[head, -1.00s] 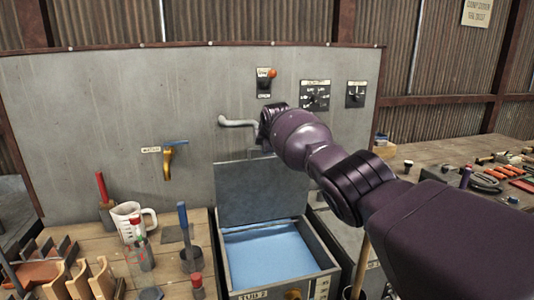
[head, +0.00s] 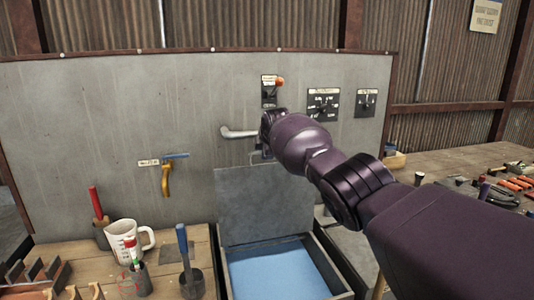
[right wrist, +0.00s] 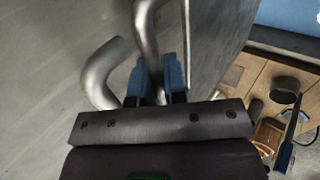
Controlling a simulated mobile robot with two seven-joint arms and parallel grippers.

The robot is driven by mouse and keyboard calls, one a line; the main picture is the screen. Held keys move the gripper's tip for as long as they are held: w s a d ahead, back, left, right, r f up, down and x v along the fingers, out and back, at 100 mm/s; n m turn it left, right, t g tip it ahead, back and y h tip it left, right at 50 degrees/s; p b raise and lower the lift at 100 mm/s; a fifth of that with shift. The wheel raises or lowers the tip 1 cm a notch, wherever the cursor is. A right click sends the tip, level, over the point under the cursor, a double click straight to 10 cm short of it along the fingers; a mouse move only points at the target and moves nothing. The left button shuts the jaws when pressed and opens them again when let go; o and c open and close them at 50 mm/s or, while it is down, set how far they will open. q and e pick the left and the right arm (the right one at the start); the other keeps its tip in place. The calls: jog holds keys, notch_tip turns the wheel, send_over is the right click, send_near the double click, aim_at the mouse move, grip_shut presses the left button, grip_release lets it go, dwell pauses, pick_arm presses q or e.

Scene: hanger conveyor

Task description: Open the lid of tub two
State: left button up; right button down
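Tub two (head: 335,275) stands at the lower middle of the head view, with blue liquid inside. Its grey lid (head: 250,205) is raised and stands nearly upright at the back of the tub, near the wall panel. My right arm reaches across from the right; its gripper is largely hidden by its own wrist in the head view. In the right wrist view, its two blue fingers (right wrist: 157,75) are a little apart, with grey metal pipe showing between and beyond them. I cannot tell whether they touch it. My left gripper is out of view.
A metal spout (head: 238,132) sticks out of the wall panel (head: 100,140) beside my right gripper. A white jug (head: 125,238) and a pot with a blue-handled tool (head: 188,280) stand on the left bench. Tools lie on the right bench.

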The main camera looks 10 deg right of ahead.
jog(key=c, duration=1.2)
grip_release()
jog(key=shift+a+f, duration=0.1)
jog(key=shift+c, duration=0.2)
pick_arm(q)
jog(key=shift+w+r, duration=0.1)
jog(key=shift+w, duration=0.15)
pick_arm(e)
jog(key=shift+o, duration=0.3)
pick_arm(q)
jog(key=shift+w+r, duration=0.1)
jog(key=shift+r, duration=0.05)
pick_arm(e)
jog(key=shift+p+v, duration=0.65)
jog(key=shift+v, duration=0.2)
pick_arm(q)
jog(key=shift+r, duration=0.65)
pick_arm(e)
jog(key=v, duration=0.9)
